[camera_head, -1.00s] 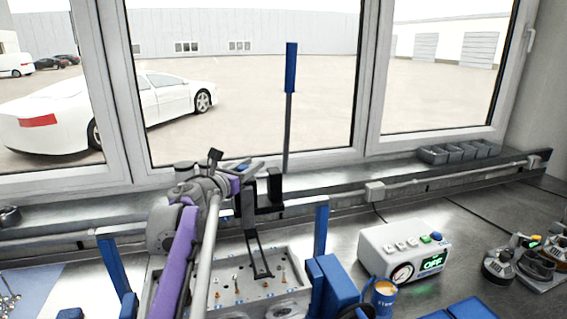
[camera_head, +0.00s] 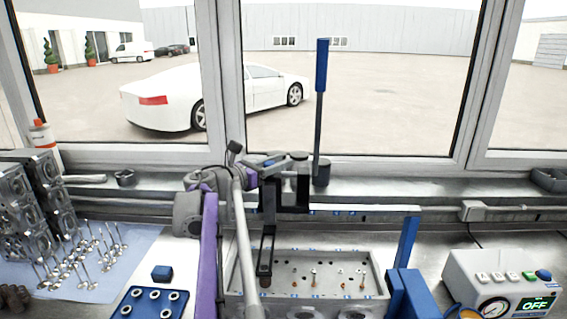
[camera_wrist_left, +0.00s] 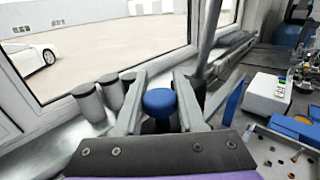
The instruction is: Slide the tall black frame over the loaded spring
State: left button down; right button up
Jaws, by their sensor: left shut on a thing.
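The tall black frame (camera_head: 267,238) hangs upright from my left gripper (camera_head: 270,163) in the head view. Its lower end, a narrow open loop, is at the left part of the grey tray (camera_head: 372,296). A small copper-coloured piece shows at the loop's foot; whether the loop surrounds it or is in front of it I cannot tell. In the left wrist view, the fingers of my left gripper (camera_wrist_left: 160,90) are on either side of a blue-topped knob (camera_wrist_left: 159,101), shut on the frame's top. I cannot make out which small part is the loaded spring. My right gripper is not in view.
A blue-handled lever (camera_head: 321,68) stands upright behind the frame. A blue post (camera_head: 407,245) stands right of the tray, with a white box showing OFF (camera_head: 500,283) further right. Valves on a blue mat (camera_head: 125,265) and a blue holder (camera_head: 150,303) are at left.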

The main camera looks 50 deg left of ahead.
pick_arm(q)
jog(key=c, duration=0.5)
grip_release()
jog(key=s, duration=0.3)
jog(key=s+b, duration=0.1)
jog(key=s, duration=0.3)
jog(key=s+d, duration=0.1)
jog(key=s, duration=0.2)
jog(key=shift+s, duration=0.4)
